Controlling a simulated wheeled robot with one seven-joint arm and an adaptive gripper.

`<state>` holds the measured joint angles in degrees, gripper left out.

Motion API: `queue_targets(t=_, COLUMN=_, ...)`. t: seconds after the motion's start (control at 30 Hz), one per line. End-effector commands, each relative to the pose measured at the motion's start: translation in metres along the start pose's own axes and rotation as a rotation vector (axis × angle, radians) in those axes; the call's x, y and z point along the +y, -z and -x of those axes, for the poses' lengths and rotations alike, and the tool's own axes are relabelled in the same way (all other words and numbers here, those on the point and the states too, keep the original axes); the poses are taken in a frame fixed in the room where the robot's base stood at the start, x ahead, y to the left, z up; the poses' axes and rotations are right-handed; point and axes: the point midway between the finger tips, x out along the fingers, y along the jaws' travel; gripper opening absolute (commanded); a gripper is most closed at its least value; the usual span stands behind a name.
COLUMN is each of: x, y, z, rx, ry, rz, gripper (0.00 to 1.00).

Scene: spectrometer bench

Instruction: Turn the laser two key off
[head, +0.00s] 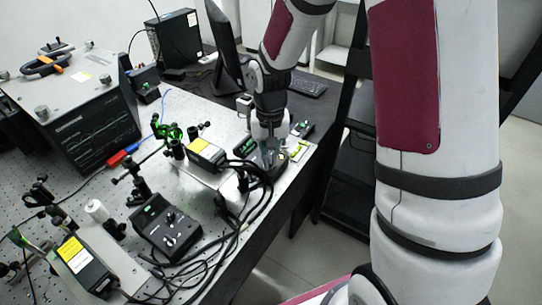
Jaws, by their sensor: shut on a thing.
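My gripper (270,156) is at the right end of the bench, pointing down onto a dark control box (249,178). The gripper and arm largely cover this box. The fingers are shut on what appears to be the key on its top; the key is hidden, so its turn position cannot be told. A second black control box (160,240) with knobs and a small green display stands further left and nearer, apart from my gripper. A laser module with a yellow label (206,152) sits left of my gripper.
Black cables (238,222) loop in front of the gripped box. Another yellow-labelled laser module (84,265) lies at the lower left. A monitor (228,50) and keyboard (306,85) are behind. The bench edge is close right of my gripper.

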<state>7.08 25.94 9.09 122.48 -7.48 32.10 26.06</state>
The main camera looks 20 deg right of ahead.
Motion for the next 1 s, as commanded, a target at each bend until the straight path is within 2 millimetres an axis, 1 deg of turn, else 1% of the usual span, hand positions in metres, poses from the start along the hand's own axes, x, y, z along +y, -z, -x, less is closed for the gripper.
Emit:
queue_targets(t=0.6, x=0.0005, y=-0.0006, z=0.0013, rx=0.0, ry=0.001, rz=0.579, gripper=0.0)
queue_targets(t=0.8, x=0.0004, y=-0.0004, z=0.0009, rx=0.0, ry=0.0, rz=0.742, gripper=0.0)
queue_targets(t=1.0, x=0.0002, y=0.0001, z=0.0011, rx=0.001, ry=0.0, rz=0.863, gripper=0.0)
